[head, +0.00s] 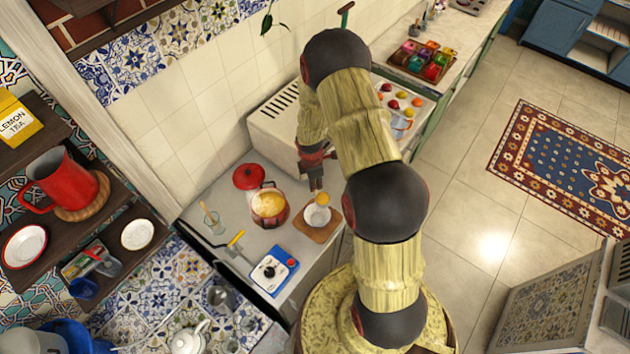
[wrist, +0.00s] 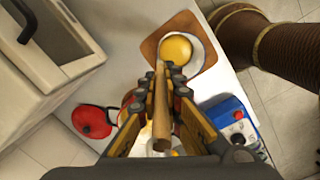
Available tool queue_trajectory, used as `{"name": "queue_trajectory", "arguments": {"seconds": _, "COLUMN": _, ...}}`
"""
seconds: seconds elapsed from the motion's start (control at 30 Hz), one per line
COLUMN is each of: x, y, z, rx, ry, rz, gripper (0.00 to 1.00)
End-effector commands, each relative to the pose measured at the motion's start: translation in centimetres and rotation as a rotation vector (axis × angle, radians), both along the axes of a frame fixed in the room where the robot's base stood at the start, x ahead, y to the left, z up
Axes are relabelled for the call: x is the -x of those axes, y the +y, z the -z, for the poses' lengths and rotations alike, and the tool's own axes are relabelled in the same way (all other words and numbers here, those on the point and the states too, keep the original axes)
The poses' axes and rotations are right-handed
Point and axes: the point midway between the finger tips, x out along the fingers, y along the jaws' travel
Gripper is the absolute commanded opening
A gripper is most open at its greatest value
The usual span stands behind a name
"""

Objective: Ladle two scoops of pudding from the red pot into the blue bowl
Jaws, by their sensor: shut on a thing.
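My gripper (head: 318,185) is shut on the wooden handle of the ladle (wrist: 161,115). The ladle's far end shows a round yellow face, apparently pudding (wrist: 175,47), over the bowl; whether it touches the bowl is unclear. The bowl (head: 316,216) looks pale, with a white-blue rim (wrist: 197,54) in the wrist view, and stands on a wooden board (head: 330,232). The ladle hides much of its inside. The red pot (head: 283,214) stands left of the board with yellow pudding (head: 267,204) in it; my gripper mostly hides it in the wrist view.
A red lid (head: 248,176) lies behind the pot. A blue and white box with a dial (head: 273,271) stands in front of it. A glass jar (head: 213,220) and a yellow-handled tool (head: 236,238) are at left. A white oven-like unit (head: 275,125) stands behind.

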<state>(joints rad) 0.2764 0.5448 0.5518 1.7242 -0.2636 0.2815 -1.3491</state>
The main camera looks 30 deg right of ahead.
Motion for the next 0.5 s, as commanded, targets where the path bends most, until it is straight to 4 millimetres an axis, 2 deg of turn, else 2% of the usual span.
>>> {"name": "queue_trajectory", "arguments": {"seconds": 0.5, "x": -0.03, "y": 0.89, "z": 0.73, "rx": 0.071, "ry": -0.027, "rz": -0.005, "gripper": 0.0}}
